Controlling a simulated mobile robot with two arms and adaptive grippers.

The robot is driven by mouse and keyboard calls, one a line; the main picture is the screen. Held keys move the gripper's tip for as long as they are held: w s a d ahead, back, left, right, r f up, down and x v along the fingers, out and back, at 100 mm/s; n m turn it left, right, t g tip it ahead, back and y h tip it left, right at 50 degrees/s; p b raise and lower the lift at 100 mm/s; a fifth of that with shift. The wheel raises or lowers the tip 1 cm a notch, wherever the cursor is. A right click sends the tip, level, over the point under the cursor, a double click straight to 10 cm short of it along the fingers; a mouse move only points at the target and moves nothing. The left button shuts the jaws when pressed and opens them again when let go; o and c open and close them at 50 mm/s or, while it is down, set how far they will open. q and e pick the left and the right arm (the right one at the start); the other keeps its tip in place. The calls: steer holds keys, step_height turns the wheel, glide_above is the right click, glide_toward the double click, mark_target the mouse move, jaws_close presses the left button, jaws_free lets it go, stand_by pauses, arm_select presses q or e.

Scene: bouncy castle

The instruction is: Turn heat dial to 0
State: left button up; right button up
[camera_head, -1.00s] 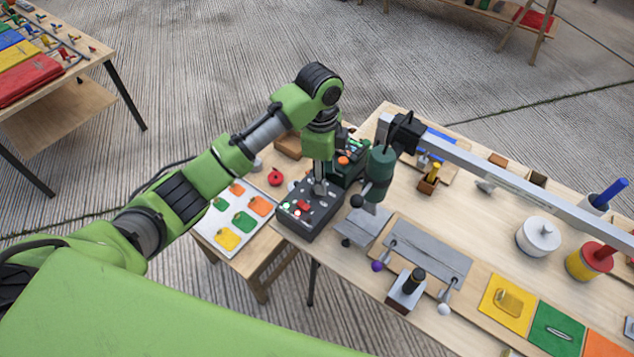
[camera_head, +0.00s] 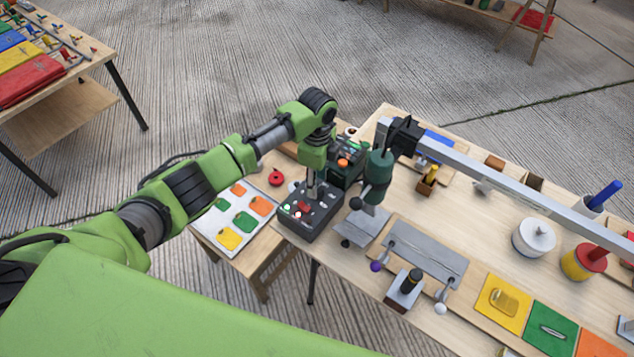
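A dark control box (camera_head: 308,222) with a red switch, small lit lamps and small knobs on top stands at the left end of the wooden table. The heat dial cannot be told apart from the other knobs at this size. My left gripper (camera_head: 313,196) points down over the back part of the box's top, at or just above it. Its fingers look close together, but they are small and partly hidden by the wrist, so whether they hold a knob is unclear. My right gripper is not in view.
A green press-like device (camera_head: 377,175) with a metal arm stands right of the box. A second dark box (camera_head: 347,165) with an orange button is behind. A white board (camera_head: 216,238) with coloured patches lies left. Right, the table (camera_head: 480,225) holds several tools and pots.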

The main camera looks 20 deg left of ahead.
arm_select(q)
steer(key=shift+f, duration=1.1)
steer(key=c, duration=1.1)
steer(key=shift+c, duration=0.2)
